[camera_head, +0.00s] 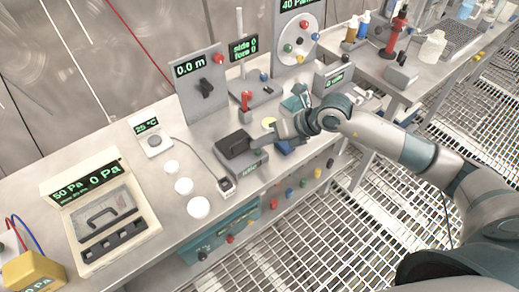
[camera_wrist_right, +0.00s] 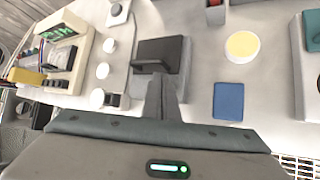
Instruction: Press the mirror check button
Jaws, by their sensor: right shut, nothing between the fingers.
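A small grey device with a dark, raised, flap-like top (camera_head: 233,143) stands near the front edge of the bench, with a green readout on its front too small to read. In the right wrist view its dark top (camera_wrist_right: 160,52) lies just beyond my fingertips. My right gripper (camera_head: 254,139) is shut and empty, reaching in from the right over this device. Its closed fingers also show in the right wrist view (camera_wrist_right: 161,97). I cannot tell whether they touch the device. No label reading mirror check is legible, so I cannot tell which control is the button. My left gripper is out of view.
A yellow disc (camera_wrist_right: 242,46) and a blue pad (camera_wrist_right: 229,100) lie right of the device. White round discs (camera_head: 183,186) and an open case (camera_head: 105,215) are to the left. Upright panels with knobs (camera_head: 203,85) stand behind. Metal grating floor (camera_head: 300,230) lies in front.

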